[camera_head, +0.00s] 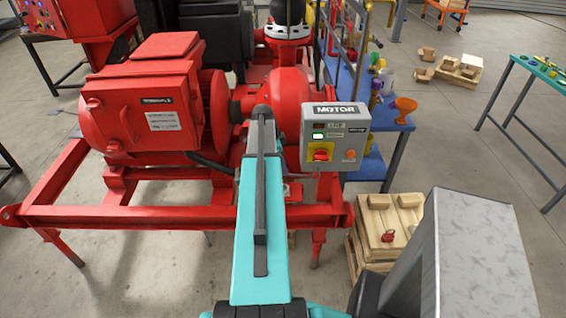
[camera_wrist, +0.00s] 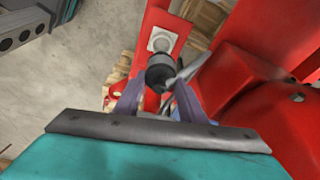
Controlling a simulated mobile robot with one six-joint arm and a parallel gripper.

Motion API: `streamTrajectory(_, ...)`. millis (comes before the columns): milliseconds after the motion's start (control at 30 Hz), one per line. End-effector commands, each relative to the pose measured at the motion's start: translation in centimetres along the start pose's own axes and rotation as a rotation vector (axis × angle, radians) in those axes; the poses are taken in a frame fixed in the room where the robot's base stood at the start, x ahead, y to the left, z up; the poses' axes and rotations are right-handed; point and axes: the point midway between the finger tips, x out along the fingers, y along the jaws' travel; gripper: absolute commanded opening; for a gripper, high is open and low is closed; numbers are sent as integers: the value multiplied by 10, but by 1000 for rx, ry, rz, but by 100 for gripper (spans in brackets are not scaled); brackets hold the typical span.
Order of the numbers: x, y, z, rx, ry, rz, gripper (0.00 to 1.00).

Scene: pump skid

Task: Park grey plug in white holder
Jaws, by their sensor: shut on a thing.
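In the wrist view, my gripper (camera_wrist: 157,100) is shut on the grey plug (camera_wrist: 159,73), a dark round body between the two fingers. A grey cable or lever-like piece runs from the plug to the right. The white holder (camera_wrist: 163,39) is a pale square plate on a red beam, just beyond the plug. The plug overlaps the holder's lower edge in the picture. I cannot tell whether they touch. In the head view, my teal arm hides the gripper, the plug and the holder.
The red motor (camera_head: 140,105) stands on a red frame (camera_head: 180,215) close to my arm. A grey MOTOR control box (camera_head: 335,137) is right of my arm. A wooden pallet (camera_head: 385,228) with blocks lies on the floor. A blue shelf (camera_head: 370,110) stands behind.

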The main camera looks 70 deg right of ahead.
Motion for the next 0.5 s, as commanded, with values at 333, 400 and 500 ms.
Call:
streamTrajectory(333, 16, 0, 4, 0, 0, 1, 10)
streamTrajectory(400, 20, 0, 5, 0, 0, 1, 10)
streamTrajectory(500, 27, 0, 6, 1, 0, 2, 10)
